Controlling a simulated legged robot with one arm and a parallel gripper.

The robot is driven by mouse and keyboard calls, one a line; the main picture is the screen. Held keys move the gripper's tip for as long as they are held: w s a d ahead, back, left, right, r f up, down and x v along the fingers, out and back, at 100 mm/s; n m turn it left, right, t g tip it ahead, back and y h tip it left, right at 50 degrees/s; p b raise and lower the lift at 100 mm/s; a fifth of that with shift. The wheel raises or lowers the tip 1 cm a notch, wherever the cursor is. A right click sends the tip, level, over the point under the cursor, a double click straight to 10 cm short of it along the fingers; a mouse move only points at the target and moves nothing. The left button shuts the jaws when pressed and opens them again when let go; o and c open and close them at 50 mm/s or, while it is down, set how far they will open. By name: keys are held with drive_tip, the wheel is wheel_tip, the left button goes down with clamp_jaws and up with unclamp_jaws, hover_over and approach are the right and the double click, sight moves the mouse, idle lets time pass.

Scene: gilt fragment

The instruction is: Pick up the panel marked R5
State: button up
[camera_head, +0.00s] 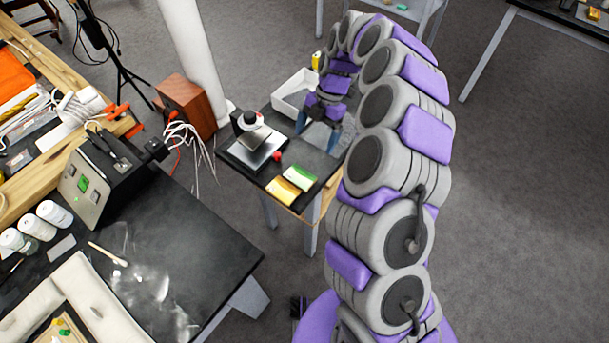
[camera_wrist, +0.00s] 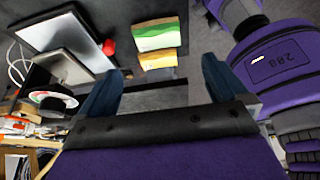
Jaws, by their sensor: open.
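Two small panels lie side by side on the small dark table (camera_head: 240,172). One is green and white (camera_head: 299,178), the other yellow-gold (camera_head: 283,191). In the wrist view the green panel (camera_wrist: 156,34) and the yellow panel (camera_wrist: 158,60) show beyond my fingertips. I cannot read an R5 mark on either. My gripper (camera_head: 319,134) is at the back right part of the table, apart from both panels. In the wrist view my gripper (camera_wrist: 162,76) has its blue fingers spread with nothing between them.
A flat grey-topped device (camera_head: 252,150) and a red knob (camera_head: 277,156) stand left of the panels. A white tray (camera_head: 293,92) is at the table's back. A black workbench (camera_head: 200,245) with a meter box (camera_head: 88,185) stands at left. Floor is clear at right.

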drive_tip(key=b, duration=0.1)
hover_over(301, 176)
drive_tip(key=w, duration=0.2)
drive_tip(key=f, duration=0.7)
drive_tip(key=shift+w+d+f, duration=0.1)
drive_tip(key=shift+d+f, duration=0.25)
drive_tip(key=shift+d, duration=0.05)
drive_tip(key=shift+d+f, duration=0.2)
drive_tip(key=shift+f, duration=0.1)
drive_tip(key=x, duration=0.1)
drive_tip(key=b+x, duration=0.1)
drive_tip(key=x, duration=0.2)
drive_tip(key=shift+d+f, duration=0.2)
drive_tip(key=shift+d, duration=0.05)
drive_tip(key=shift+a+f, duration=0.15)
drive_tip(key=shift+a, duration=0.15)
drive_tip(key=shift+d, duration=0.1)
drive_tip(key=c, duration=0.7)
